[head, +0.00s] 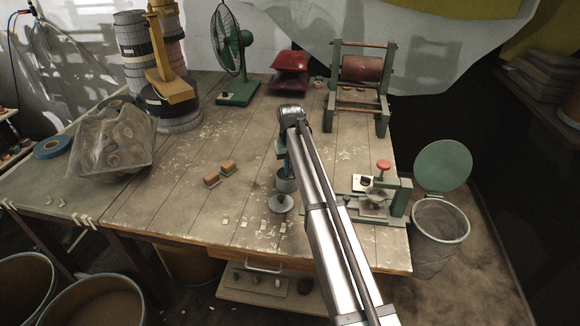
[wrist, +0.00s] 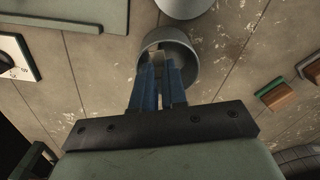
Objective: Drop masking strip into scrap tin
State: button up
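A small grey tin (head: 286,185), which looks like the scrap tin, stands open on the wooden bench; it also shows in the wrist view (wrist: 190,58). A round grey lid (head: 280,203) lies beside it. My gripper (head: 284,160) points down over the tin. In the wrist view, its blue fingers (wrist: 161,75) are close together and their tips overlap the tin's mouth. A small pale patch shows between the fingers, but I cannot tell whether it is a masking strip held there.
Two brown-and-green blocks (head: 220,174) lie left of the tin. A green press-like fixture (head: 384,195) stands to the right, and a roller stand (head: 361,85) behind. A green fan (head: 236,60) is at the back. Small pale pieces lie near the bench's front edge.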

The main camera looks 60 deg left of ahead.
jog(key=o, duration=0.5)
jog(key=shift+r, duration=0.15)
notch_tip(320, 180, up, 14)
jog(key=shift+f, duration=0.2)
dwell(0.7)
